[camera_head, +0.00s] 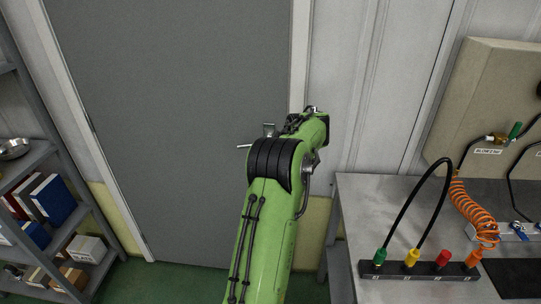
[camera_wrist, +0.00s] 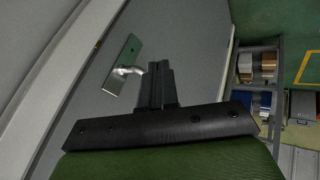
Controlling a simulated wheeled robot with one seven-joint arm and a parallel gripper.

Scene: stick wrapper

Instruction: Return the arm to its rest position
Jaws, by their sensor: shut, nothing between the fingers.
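My green arm (camera_head: 265,235) rises from the bottom middle of the head view and bends at a black ribbed joint in front of a grey door. My gripper (camera_wrist: 160,78) shows in the wrist view as two dark fingers together at the middle of a black bar. It is shut and empty. In the head view the fingers are hidden or cannot be told from the arm. In the wrist view a metal door handle (camera_wrist: 127,71) on its plate shows just left of the fingertips. Whether they touch cannot be told.
The grey door (camera_head: 170,90) stands behind the arm. Shelves with books and boxes (camera_head: 87,248) are at the left. A metal workbench (camera_head: 385,200) at the right carries a black socket strip (camera_head: 420,270), cables and an orange coiled hose (camera_head: 472,212). Green floor shows between.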

